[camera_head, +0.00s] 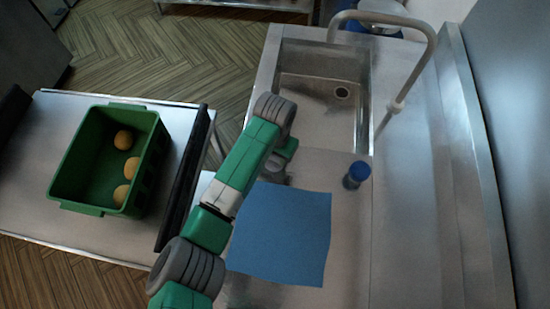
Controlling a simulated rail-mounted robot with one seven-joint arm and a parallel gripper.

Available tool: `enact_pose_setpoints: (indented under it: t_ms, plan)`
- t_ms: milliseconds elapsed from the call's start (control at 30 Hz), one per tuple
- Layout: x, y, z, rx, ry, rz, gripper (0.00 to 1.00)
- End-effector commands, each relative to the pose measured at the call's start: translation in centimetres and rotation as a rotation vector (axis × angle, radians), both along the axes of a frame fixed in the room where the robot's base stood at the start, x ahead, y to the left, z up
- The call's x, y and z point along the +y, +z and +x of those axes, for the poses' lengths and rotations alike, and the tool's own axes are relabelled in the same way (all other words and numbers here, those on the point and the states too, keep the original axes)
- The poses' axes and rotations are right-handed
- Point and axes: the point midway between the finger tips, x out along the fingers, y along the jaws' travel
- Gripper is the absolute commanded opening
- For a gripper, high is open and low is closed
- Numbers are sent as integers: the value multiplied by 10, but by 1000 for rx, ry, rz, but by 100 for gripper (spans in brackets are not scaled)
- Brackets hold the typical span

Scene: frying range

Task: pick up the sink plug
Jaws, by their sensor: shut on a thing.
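My gripper (273,174) is low over the steel counter, just beyond the far left edge of the blue cloth and on the near side of the sink. It points down and is partly covered by my green and grey arm. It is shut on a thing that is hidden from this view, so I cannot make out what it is. I cannot pick out the sink plug anywhere in the open. The steel sink basin (310,104) is empty, and its round drain hole (342,92) is uncovered.
A blue cloth (290,235) lies flat on the counter. A blue-capped container (357,173) stands right of my gripper. A tall curved faucet (425,55) arches over the sink's right side. A green crate (92,210) with three round yellowish items stands on the left table.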

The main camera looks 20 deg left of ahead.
Motion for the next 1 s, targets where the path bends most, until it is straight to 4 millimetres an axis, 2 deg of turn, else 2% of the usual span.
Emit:
enact_pose_setpoints:
  t_ms: [233, 433, 667, 900, 1000]
  plan:
    - [0, 9, 0, -1, 0, -1, 13]
    - [0, 39, 1, -4, 0, 0, 13]
    - [-16, 41, -54, -2, 3, -6, 13]
    - [-35, 50, -120, 0, 5, -7, 13]
    - [-39, 53, -139, 1, 5, -5, 13]
